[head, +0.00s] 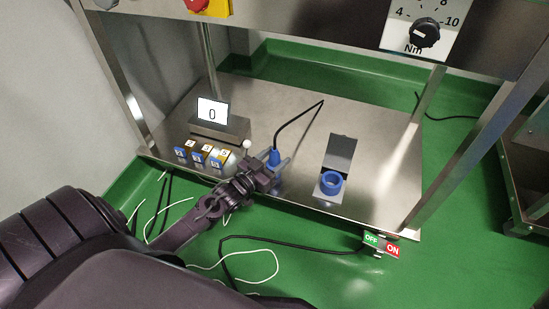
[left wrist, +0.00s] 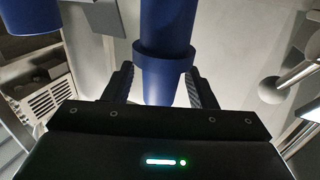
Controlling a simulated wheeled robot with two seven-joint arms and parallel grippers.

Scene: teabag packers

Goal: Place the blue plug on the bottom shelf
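The blue plug (head: 274,158) stands at the front part of the metal bottom shelf (head: 290,182), with a black cable rising from it. My left gripper (head: 272,168) reaches in from the left with its fingers on either side of the plug. In the left wrist view the plug's blue body and collar (left wrist: 165,65) lie between the two fingers (left wrist: 160,88). The fingers look open around it, with narrow gaps; contact is hard to judge. My right gripper is in neither view.
A blue ring socket (head: 331,182) on a grey plate is right of the plug. A display reading 0 (head: 212,112) and several numbered blocks (head: 203,154) are to the left, near a white ball knob (head: 247,144). An OFF/ON switch (head: 381,244) is at the front right.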

